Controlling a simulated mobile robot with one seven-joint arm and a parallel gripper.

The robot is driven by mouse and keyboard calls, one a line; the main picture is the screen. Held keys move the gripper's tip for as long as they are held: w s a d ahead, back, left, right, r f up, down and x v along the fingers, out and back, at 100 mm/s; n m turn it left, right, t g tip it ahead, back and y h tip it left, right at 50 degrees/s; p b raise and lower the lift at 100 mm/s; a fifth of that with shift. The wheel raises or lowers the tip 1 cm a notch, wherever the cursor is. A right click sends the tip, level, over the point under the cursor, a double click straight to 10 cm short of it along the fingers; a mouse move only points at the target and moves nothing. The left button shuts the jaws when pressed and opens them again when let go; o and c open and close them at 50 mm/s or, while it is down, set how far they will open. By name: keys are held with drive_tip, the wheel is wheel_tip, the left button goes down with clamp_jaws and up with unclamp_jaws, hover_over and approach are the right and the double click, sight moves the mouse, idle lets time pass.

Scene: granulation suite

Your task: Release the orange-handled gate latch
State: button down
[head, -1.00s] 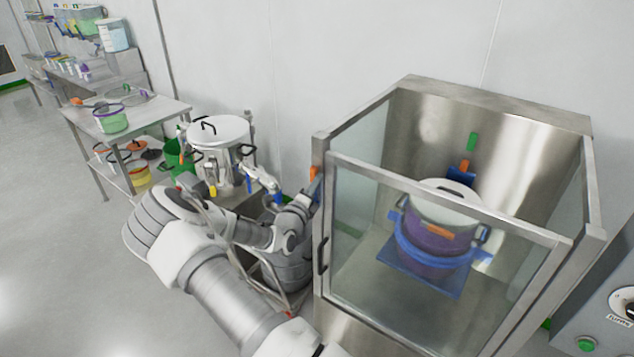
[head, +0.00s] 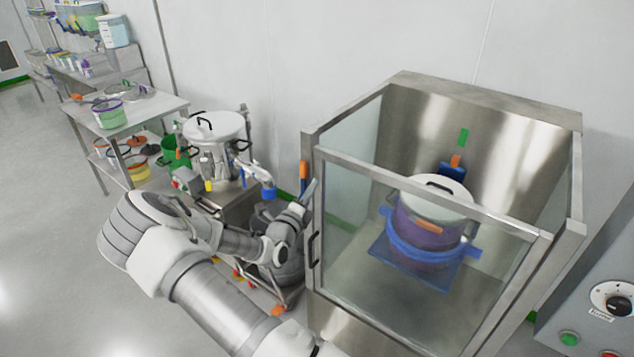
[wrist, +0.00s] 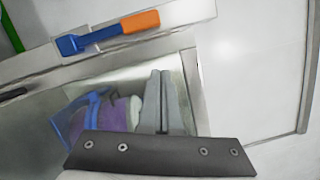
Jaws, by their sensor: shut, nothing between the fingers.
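The orange-handled latch (head: 303,172) is on the left front post of the glass-walled cabinet. In the wrist view its blue lever (wrist: 88,39) ends in an orange handle (wrist: 140,21) and lies along a metal frame bar. My gripper (head: 311,187) is at the cabinet's left side, just below and beside the orange handle. In the wrist view my gripper (wrist: 160,76) is shut and empty, with its fingers apart from the handle in the picture. The glass gate (head: 420,250) appears closed, with a dark pull handle (head: 313,249).
Inside the cabinet a purple, white-lidded pot (head: 428,222) sits in a blue holder. A steel vessel (head: 215,132) on a wheeled cart stands to the left, close to my arm. A control panel (head: 600,310) is at the right. The floor at the left is clear.

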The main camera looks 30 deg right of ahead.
drive_tip(key=v, duration=0.6)
drive_tip(key=shift+r+b, duration=0.25)
drive_tip(key=shift+b, duration=0.1)
drive_tip(key=shift+s+a, duration=0.1)
drive_tip(key=s+r+m+g+y, duration=0.25)
drive_tip(key=s+m+g, duration=0.35)
drive_tip(key=s+m, duration=0.45)
drive_tip(key=s+r+m+g+y, duration=0.2)
drive_tip(key=s+r+m+g, duration=0.4)
drive_tip(key=m, duration=0.7)
drive_tip(key=s+a+r+m+t+y+b, duration=0.1)
drive_tip(key=s+a+r+m+t+y, duration=0.2)
drive_tip(key=a+m, duration=0.5)
drive_tip(key=s+a+r+m+t+y, duration=0.3)
drive_tip(key=s+a+r+m+y, duration=0.3)
drive_tip(key=a, duration=0.4)
drive_tip(key=s+m+y, duration=0.1)
drive_tip(key=s+y, duration=0.1)
drive_tip(key=shift+s+a+r+m+t+b, duration=0.15)
drive_tip(key=shift+s+a+m+t+b, duration=0.2)
drive_tip(key=shift+s+a+t+b, duration=0.05)
